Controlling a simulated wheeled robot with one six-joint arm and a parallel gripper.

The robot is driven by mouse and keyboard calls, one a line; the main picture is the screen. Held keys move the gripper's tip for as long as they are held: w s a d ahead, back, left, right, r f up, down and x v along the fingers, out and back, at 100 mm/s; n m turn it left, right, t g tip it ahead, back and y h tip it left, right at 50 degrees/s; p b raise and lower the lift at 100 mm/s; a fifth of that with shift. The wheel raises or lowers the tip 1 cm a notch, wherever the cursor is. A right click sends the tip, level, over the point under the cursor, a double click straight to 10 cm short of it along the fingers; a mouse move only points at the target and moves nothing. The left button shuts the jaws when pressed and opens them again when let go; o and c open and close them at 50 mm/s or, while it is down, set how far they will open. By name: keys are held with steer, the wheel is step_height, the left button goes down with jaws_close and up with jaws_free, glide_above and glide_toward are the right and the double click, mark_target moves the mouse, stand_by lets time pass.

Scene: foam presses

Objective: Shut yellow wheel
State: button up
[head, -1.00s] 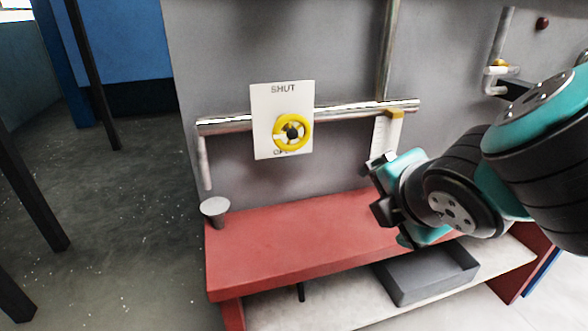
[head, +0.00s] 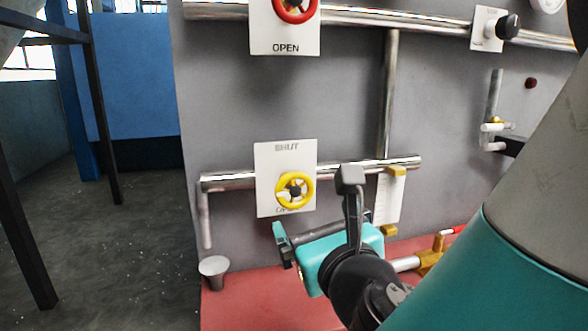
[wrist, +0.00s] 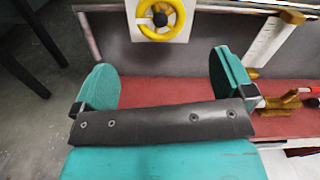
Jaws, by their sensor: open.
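The yellow wheel (head: 294,190) sits on a white plate (head: 267,160) fixed to a horizontal metal pipe. The plate reads SHUT at its top, and the lower word is partly hidden by the wheel. The wheel also shows at the top of the wrist view (wrist: 160,17). My gripper (head: 312,232) is below and in front of the wheel, apart from it. In the wrist view my gripper (wrist: 162,78) has its two teal fingers wide apart with nothing between them. The wheel lies beyond the fingers, roughly centred between them.
A red wheel (head: 295,6) is above on a plate reading OPEN. A small grey cup (head: 213,270) stands on the red bench (head: 245,300) at its left end. A brass valve (head: 432,255) is right of my gripper. A black knob (head: 508,26) is at upper right.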

mark_target(296, 195)
steer(key=p+x, duration=0.3)
steer(key=x, duration=1)
steer(key=shift+w+f+p, duration=0.1)
steer(key=shift+f+p, duration=0.05)
steer(key=shift+p, duration=0.15)
steer(key=c, duration=0.9)
